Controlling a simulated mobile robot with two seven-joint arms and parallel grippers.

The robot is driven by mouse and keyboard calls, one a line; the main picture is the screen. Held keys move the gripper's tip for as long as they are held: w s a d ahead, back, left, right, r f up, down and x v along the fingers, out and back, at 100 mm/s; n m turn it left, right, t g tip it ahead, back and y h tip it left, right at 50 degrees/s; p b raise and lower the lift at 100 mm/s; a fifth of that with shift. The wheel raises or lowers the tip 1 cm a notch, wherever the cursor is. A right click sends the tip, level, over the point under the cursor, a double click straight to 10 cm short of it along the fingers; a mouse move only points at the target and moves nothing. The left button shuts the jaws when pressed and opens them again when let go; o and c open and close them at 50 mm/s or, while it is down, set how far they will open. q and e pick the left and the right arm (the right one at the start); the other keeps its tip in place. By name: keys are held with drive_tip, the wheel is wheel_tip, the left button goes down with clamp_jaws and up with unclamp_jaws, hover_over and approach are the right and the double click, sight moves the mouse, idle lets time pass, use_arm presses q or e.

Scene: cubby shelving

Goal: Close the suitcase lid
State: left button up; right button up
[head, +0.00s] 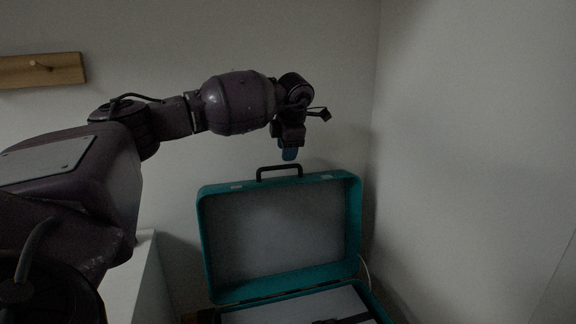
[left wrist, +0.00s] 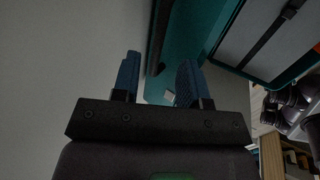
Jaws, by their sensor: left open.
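The teal suitcase (head: 352,220) stands open in the head view, its lid raised upright with a grey lining facing me. A black handle (head: 279,168) sits on the lid's top edge. My left gripper (head: 289,153) is just above the handle, pointing down, and looks apart from it. In the left wrist view its two blue fingers (left wrist: 158,80) are spread with nothing held between them. The lid's teal outer edge (left wrist: 185,50) lies beyond the fingers there. The suitcase base (head: 290,310) shows at the bottom, partly cut off. My right gripper is not in view.
A wooden peg rail (head: 42,70) is on the back wall. A white cabinet (head: 148,280) stands left of the suitcase. A grey wall (head: 480,150) rises close on the right. The space above the lid is clear apart from my arm.

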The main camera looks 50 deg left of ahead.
sight(285, 166)
use_arm(q)
drive_tip(key=b+x, duration=0.1)
drive_tip(key=x, duration=0.4)
drive_tip(key=shift+f, duration=0.1)
clamp_jaws()
